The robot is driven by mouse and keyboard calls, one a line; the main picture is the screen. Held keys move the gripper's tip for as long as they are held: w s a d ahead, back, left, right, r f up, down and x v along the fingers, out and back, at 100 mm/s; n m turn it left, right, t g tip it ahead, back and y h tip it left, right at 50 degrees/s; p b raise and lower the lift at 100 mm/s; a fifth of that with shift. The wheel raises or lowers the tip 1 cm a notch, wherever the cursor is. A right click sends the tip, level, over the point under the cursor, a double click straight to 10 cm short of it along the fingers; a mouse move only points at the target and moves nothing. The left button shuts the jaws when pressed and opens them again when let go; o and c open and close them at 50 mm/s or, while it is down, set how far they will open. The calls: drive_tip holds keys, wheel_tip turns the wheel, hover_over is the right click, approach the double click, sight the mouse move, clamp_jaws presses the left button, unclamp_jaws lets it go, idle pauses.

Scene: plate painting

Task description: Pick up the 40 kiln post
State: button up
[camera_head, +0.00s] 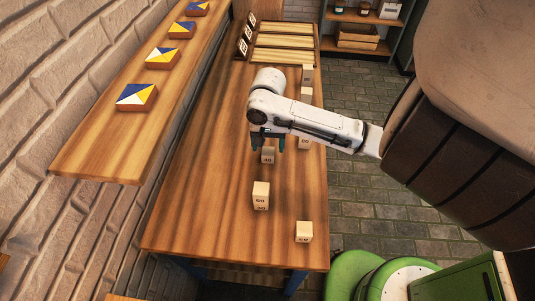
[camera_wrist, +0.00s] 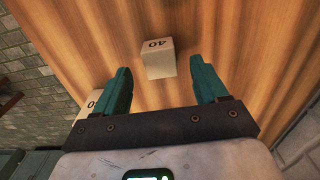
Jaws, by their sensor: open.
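The 40 kiln post (camera_head: 267,156) is a small pale block marked 40, standing on the wooden table. In the wrist view the 40 post (camera_wrist: 157,58) is ahead of my fingertips, roughly between their lines, with bare wood around it. My gripper (camera_head: 267,142) hangs just above and behind the post in the head view. In the wrist view my gripper (camera_wrist: 158,78) has its two teal fingers spread wide with nothing between them. The exact height of the fingers over the post is hard to tell.
One more block (camera_head: 303,231) stands at the front right corner. Several blocks line the right edge behind, including one (camera_head: 307,73). A slotted rack (camera_head: 284,55) is at the back. A shelf with painted tiles (camera_head: 137,96) overhangs left.

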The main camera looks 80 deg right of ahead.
sight(268, 151)
drive_tip(key=shift+f, duration=1.95)
drive_tip(key=shift+c, duration=0.3)
drive_tip(key=c, duration=1.1)
